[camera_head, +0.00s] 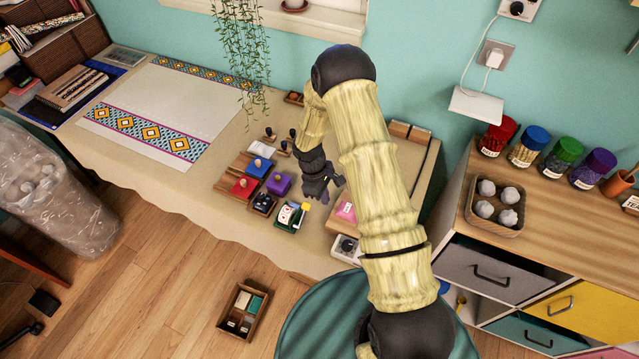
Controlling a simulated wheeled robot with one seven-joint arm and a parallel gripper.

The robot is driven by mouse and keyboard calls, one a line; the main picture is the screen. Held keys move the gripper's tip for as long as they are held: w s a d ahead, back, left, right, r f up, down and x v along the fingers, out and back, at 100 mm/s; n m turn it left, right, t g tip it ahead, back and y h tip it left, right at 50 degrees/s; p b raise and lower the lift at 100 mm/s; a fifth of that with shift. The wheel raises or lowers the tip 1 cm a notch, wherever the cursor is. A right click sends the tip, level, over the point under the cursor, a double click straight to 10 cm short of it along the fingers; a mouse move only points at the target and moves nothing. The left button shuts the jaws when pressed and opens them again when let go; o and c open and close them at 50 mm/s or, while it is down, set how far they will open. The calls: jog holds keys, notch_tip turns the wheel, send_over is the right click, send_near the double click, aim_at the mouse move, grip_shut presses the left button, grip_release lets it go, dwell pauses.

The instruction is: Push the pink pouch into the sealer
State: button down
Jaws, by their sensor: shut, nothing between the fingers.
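The pink pouch (346,211) lies flat near the front right of the work table, partly covered by my arm. My gripper (322,192) is just to the left of and behind the pouch, low over the table; it appears apart from the pouch. Its fingers are dark and small here, shut with nothing between them. A white device with a dark knob (347,246), possibly the sealer, sits in front of the pouch at the table's front edge. My arm hides its right side and the right part of the pouch.
Blue, red and purple blocks (279,184) and small trays stand just left of my gripper. A patterned cloth (170,105) covers the table's left part. A drawer cabinet (530,215) with jars and a tray of white balls stands at right.

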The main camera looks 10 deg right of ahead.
jog(key=shift+s+d+r+p, duration=0.15)
jog(key=shift+s+d, duration=0.25)
jog(key=shift+d, duration=0.15)
jog(key=shift+s+d+r+p, duration=0.15)
jog(key=shift+s+d, duration=0.25)
jog(key=shift+d, duration=0.15)
jog(key=shift+s+d+f, duration=0.15)
jog(key=shift+d, duration=0.1)
jog(key=shift+d, duration=0.15)
jog(key=s+d, duration=0.4)
jog(key=d, duration=0.1)
jog(key=shift+s+d+b, duration=0.2)
jog(key=shift+b, duration=0.1)
jog(key=shift+w, duration=0.1)
